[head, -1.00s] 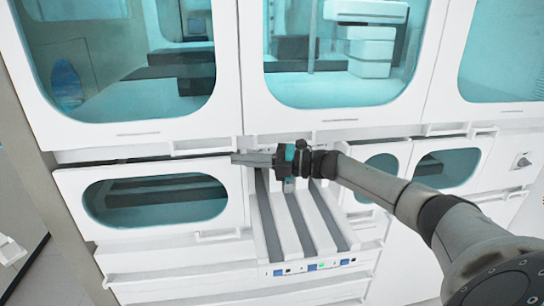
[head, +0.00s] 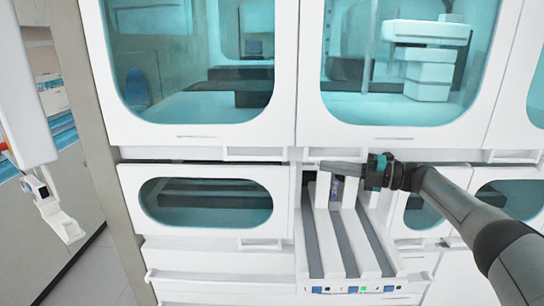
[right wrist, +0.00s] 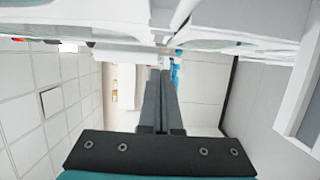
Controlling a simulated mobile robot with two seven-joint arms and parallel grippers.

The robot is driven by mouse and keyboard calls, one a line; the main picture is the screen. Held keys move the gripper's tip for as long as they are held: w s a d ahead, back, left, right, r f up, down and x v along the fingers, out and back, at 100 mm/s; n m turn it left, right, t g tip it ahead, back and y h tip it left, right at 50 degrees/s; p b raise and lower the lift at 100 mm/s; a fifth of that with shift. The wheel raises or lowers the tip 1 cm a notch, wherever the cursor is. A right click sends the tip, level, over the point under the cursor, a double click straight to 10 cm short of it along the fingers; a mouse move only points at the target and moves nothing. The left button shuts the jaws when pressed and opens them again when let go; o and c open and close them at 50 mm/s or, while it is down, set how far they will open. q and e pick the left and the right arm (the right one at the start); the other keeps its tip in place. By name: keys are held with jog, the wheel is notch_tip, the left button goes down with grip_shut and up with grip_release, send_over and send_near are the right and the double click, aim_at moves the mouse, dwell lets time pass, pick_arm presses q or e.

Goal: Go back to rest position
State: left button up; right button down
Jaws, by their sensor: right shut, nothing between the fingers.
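My right gripper (head: 338,167) is in front of the white cabinet, over the back part of the pulled-out tube track (head: 312,235). Its fingers point left in the head view. In the right wrist view the two dark fingers (right wrist: 160,100) lie together with nothing between them. The track has grey lanes between white ridges and small lights on its front edge. A small purplish thing shows just below the fingers, too small to name. My left gripper is not in view.
A closed windowed drawer (head: 205,203) is left of the track. Large teal windows (head: 395,60) are above it. Smaller windowed panels are at the right, behind my right arm. A white fixture (head: 55,205) stands at the far left, with open floor (head: 100,265) near it.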

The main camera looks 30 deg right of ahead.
jog(key=w+a+f+m+t+h, duration=0.25)
jog(key=a+f+m, duration=0.25)
jog(key=a+f, duration=0.25)
jog(key=w+a+f+m+t+h, duration=0.1)
jog(key=w+a+f+m+h, duration=0.1)
jog(key=a+f+m+h, duration=0.45)
jog(key=s+a+f+m+g, duration=0.1)
jog(key=s+a+f+m, duration=0.3)
jog(key=a+f, duration=0.15)
jog(key=s+a+f+m+g+h, duration=0.1)
jog(key=s+a+f+m+g, duration=0.2)
jog(key=s, duration=0.7)
jog(key=s+a+f+m+g+h, duration=0.1)
jog(key=s+a+m+g, duration=0.3)
jog(key=s, duration=0.7)
jog(key=s+a+f+m+g+h, duration=0.15)
jog(key=s+g, duration=0.35)
jog(key=s, duration=0.5)
notch_tip(320, 180, down, 22)
jog(key=s+g, duration=0.1)
jog(key=s, duration=0.1)
jog(key=s+d+f+g, duration=0.1)
jog(key=s+d+f, duration=0.1)
jog(key=s+f, duration=0.5)
jog(key=s+d+f, duration=0.1)
jog(key=s+f, duration=0.7)
jog(key=shift+s+d+g, duration=0.2)
jog(key=shift+d+g, duration=0.15)
